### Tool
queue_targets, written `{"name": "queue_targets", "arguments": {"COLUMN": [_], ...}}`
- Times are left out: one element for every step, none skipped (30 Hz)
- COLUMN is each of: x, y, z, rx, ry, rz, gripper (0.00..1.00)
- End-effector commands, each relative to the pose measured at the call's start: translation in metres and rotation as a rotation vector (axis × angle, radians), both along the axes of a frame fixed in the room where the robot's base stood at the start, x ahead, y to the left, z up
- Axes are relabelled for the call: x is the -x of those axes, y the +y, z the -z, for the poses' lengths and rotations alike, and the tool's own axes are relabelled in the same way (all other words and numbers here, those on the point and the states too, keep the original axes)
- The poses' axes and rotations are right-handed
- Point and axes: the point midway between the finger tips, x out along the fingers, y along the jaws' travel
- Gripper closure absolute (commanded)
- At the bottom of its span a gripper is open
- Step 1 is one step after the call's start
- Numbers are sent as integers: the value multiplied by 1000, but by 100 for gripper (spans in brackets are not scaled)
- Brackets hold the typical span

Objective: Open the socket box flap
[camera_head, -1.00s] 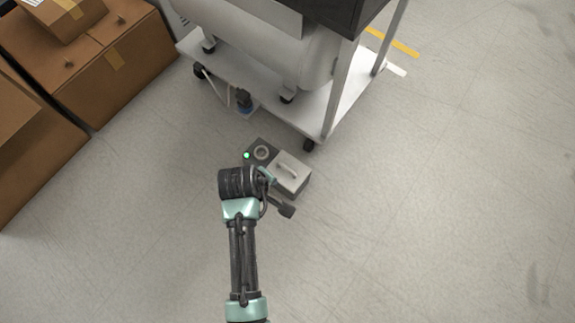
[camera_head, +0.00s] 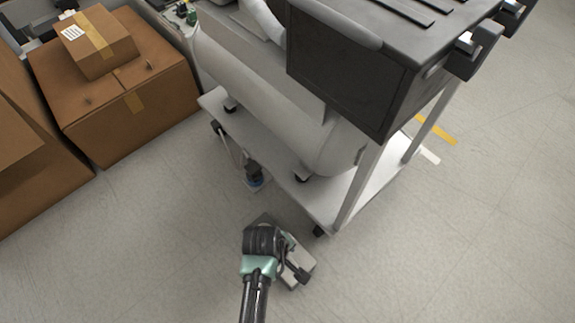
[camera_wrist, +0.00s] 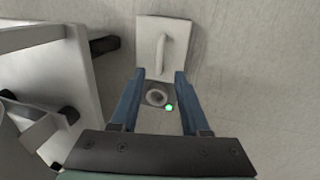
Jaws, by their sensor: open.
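The socket box sits on the floor, mostly behind my arm in the head view. Its pale flap (camera_head: 304,258) shows right of my wrist. In the wrist view the flap (camera_wrist: 178,28) is a light panel with a raised bar handle (camera_wrist: 161,54), and it appears to lie flat. The dark part of the box (camera_wrist: 158,88) shows a round ring-shaped socket and a lit green light between my fingers. My gripper (camera_wrist: 160,74) is open, its two blue fingers apart near the handle's lower end, with nothing held. Its fingertips are hidden in the head view.
A wheeled cart (camera_head: 325,200) with a pale tank and a dark cabinet stands just behind the box, its caster close by. Cardboard boxes (camera_head: 130,110) stand at the left. The floor (camera_head: 450,250) at the right is clear.

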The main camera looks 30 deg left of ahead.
Motion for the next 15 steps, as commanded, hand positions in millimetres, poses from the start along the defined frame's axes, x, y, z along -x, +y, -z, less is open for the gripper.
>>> {"name": "queue_targets", "arguments": {"x": [-2,-3,-4,-5,-6,-7,-8,-9,-9,-10,-10,-11,-11,-12,-12], "y": [-1,-1,-2,-2,-2,-2,-3,-3,-3,-3,-4,-4,-4,-4,-4], "z": [16,21,28,32,37,42,46,50,54,57,59,62,63,65,66], "rx": [1,1,1,0,0,0,-1,-1,0,0,0,0,0,0,0], "ry": [1,1,1,0,0,0,0,0,0,1,1,1,0,0,0], "rz": [0,0,0,0,0,0,0,0,0,0,0,0,0,0,0], "gripper": [54,54,54,54,54,54,54,54,54,54,54,54,54,54,54]}}
